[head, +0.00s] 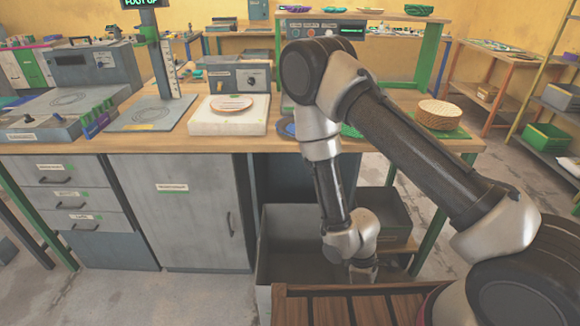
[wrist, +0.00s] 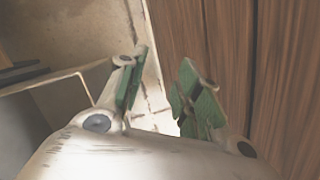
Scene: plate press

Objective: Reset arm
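My arm reaches down in front of the workbench in the head view. Its wrist end hangs low beside a grey bin, and the fingers are hidden there. In the wrist view my gripper (wrist: 160,90) shows two green-padded fingers standing apart with a gap between them. Nothing is seen held in the gap. Behind the fingers are a pale floor strip and a brown wooden slatted surface (wrist: 215,30). The same slatted wood (head: 345,308) shows at the bottom of the head view.
The grey open bin (head: 285,250) stands below the bench, close to my wrist. The workbench (head: 200,143) carries a white press block (head: 229,124) with a round plate on it. A woven stack (head: 440,113) sits at the right on a green mat. Floor is clear at left front.

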